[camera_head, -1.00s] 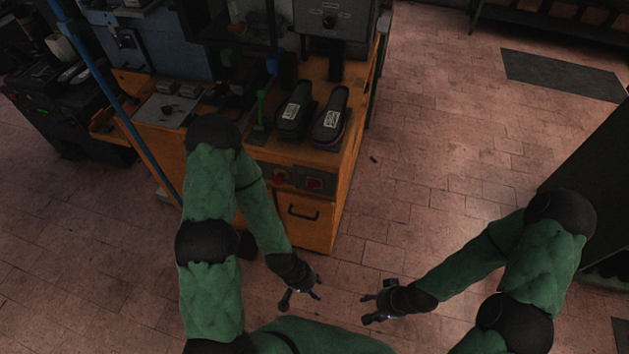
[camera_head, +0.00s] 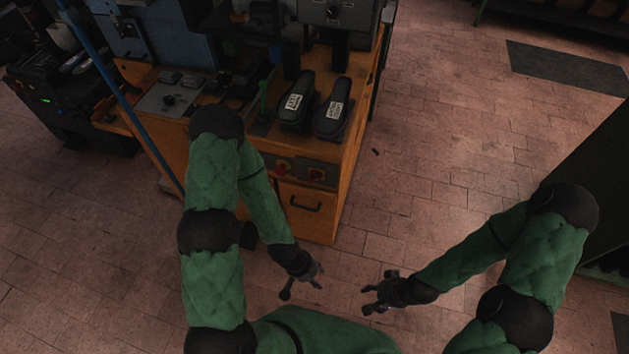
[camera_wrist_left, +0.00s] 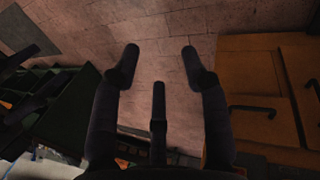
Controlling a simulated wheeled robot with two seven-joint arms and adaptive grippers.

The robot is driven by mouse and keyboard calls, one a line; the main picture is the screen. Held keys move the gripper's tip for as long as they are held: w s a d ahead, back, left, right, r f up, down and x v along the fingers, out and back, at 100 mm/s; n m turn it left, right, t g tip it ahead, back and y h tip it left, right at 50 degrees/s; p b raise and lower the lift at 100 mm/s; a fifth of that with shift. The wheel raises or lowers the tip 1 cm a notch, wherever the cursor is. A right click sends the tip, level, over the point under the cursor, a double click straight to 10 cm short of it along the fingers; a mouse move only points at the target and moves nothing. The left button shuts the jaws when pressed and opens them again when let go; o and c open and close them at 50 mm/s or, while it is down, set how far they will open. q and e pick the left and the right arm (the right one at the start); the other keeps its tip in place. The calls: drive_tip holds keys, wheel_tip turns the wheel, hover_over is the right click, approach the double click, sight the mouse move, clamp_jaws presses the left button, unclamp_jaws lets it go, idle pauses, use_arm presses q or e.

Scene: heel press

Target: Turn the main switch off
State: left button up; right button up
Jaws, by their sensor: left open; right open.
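Two switches sit on a dark panel on the front of the orange cabinet (camera_head: 306,225): a left one with a red knob (camera_head: 282,168) and a right one with red and yellow (camera_head: 316,174). Which is the main switch, and its setting, I cannot tell. My left gripper (camera_head: 302,288) is open and empty, in front of and below the panel, apart from it. It also shows in the left wrist view (camera_wrist_left: 160,54), fingers spread over bare floor. My right gripper (camera_head: 376,291) is open and empty, to the right of the left one.
Two black shoe-shaped pads (camera_head: 333,106) stand on the cabinet top, below a grey machine head (camera_head: 340,12). A drawer handle (camera_head: 305,206) is under the switches. A blue pole (camera_head: 125,105) slants at the left.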

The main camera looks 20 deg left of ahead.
use_arm(q)
drive_tip(key=w+a+f+m+t+b, duration=0.2)
drive_tip(key=w+f+m+t, duration=0.15)
drive_tip(key=w, duration=0.55)
drive_tip(key=m+t+y+b, duration=0.35)
drive_tip(key=m+t, duration=0.45)
drive_tip(key=t, duration=0.6)
approach(315, 178)
drive_tip(key=w+f+b, duration=0.1)
drive_tip(key=w, duration=0.8)
drive_tip(key=shift+w+f, duration=0.25)
drive_tip(key=shift+f, duration=0.05)
drive_tip(key=shift+d+y, duration=0.15)
drive_tip(key=shift+y, duration=0.1)
clamp_jaws()
